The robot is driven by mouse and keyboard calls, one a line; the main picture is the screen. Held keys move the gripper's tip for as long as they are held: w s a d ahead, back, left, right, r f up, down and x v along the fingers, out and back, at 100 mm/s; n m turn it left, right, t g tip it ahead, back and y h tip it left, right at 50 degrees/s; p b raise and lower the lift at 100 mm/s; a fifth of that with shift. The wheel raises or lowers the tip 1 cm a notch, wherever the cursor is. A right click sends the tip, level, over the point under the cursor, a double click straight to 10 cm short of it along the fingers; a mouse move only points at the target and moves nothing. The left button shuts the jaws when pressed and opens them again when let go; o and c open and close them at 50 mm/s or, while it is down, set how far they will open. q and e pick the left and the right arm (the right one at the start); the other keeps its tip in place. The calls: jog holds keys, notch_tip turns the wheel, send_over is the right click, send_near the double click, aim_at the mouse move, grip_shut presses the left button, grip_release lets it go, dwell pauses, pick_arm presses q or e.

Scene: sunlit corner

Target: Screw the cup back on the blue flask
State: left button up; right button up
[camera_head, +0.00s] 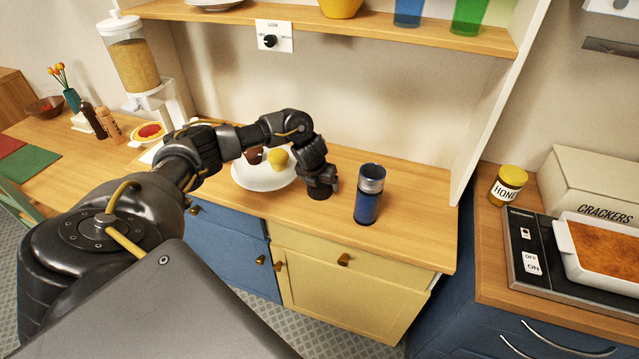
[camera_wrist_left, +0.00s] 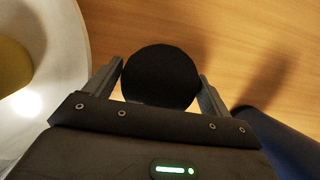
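The blue flask (camera_head: 367,203), with a silver neck band, stands upright on the counter. Part of its blue side shows at the lower right in the left wrist view (camera_wrist_left: 283,143). My left gripper (camera_head: 321,190) points down at the counter just left of the flask. In the left wrist view, a round black piece, apparently the cup (camera_wrist_left: 160,78), sits between the two fingers with almost no gap on either side. Whether they press on it is unclear. In the head view the gripper hides most of it. My right gripper is out of view.
A white plate (camera_head: 262,182) with a yellow and a brown item lies just left of the gripper. The counter (camera_head: 420,220) right of the flask is clear up to the shelf's side panel (camera_head: 500,110). A honey jar (camera_head: 508,185) stands farther right.

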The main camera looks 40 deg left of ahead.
pick_arm(q)
jog(key=c, duration=0.7)
jog(key=shift+o, duration=0.2)
jog(key=shift+r, duration=0.1)
jog(key=shift+w+r+b, duration=0.1)
jog(key=shift+r+b, duration=0.2)
jog(key=shift+r, duration=0.15)
jog(key=b+v, duration=0.1)
jog(key=v, duration=0.3)
jog(key=shift+a+r, duration=0.1)
jog(key=shift+a, duration=0.05)
jog(key=s+d+r+p, duration=0.1)
jog(key=s+r+p, duration=0.1)
jog(key=s+r, duration=0.2)
jog(key=s+r+p, duration=0.2)
jog(key=s+r, duration=0.2)
jog(key=s, duration=0.4)
jog(key=shift+s+d, duration=0.35)
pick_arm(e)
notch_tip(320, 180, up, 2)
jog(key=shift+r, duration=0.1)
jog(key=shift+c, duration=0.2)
